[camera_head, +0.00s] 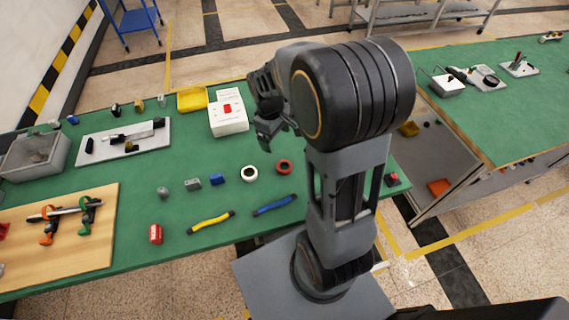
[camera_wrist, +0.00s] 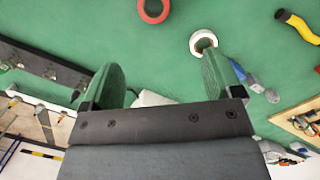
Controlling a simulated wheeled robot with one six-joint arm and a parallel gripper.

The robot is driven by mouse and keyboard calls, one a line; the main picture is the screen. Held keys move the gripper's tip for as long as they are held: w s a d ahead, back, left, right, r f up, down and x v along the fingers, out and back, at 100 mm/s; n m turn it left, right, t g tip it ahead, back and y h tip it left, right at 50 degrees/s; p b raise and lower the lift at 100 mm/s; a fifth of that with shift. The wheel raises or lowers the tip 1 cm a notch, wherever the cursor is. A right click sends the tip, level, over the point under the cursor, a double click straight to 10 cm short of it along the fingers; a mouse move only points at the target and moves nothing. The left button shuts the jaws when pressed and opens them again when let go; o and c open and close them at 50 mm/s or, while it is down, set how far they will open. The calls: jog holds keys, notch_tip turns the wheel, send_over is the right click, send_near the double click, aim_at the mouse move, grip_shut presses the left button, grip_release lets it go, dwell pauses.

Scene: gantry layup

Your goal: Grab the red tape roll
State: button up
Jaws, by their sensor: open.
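The red tape roll (camera_head: 284,172) lies flat on the green bench top in the head view, just right of a white tape roll (camera_head: 249,180). In the wrist view the red roll (camera_wrist: 154,20) is at the top edge, partly cut off, with the white roll (camera_wrist: 194,40) to its lower right. My gripper (camera_head: 267,136) is above the bench, behind and left of the red roll in the head view. In the wrist view my gripper (camera_wrist: 160,80) has its two fingers spread apart with nothing between them. The red roll is apart from the fingers.
A white box with a red top piece (camera_head: 228,122) stands beside my gripper. A grey tray of parts (camera_head: 92,139) and a wooden board with clamps (camera_head: 100,245) are further left.

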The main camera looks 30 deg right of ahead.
jog(key=n, duration=0.1)
send_near(285, 170)
jog(key=shift+w+f+g, duration=0.3)
jog(key=shift+f+g, duration=0.1)
jog(key=shift+f, duration=0.05)
jog(key=shift+s+d+f+p, duration=0.1)
jog(key=shift+s+f+p, duration=0.1)
jog(key=shift+f, duration=0.85)
jog(key=shift+s+d+f+p, duration=0.1)
jog(key=shift+f+p, duration=0.05)
jog(key=shift+f, duration=0.9)
jog(key=shift+s+d+f+p, duration=0.1)
jog(key=shift+f+p, duration=0.1)
jog(key=shift+f, duration=0.9)
jog(key=shift+c, duration=0.3)
jog(key=c, duration=0.9)
jog(key=shift+c, duration=0.2)
jog(key=shift+r, duration=0.15)
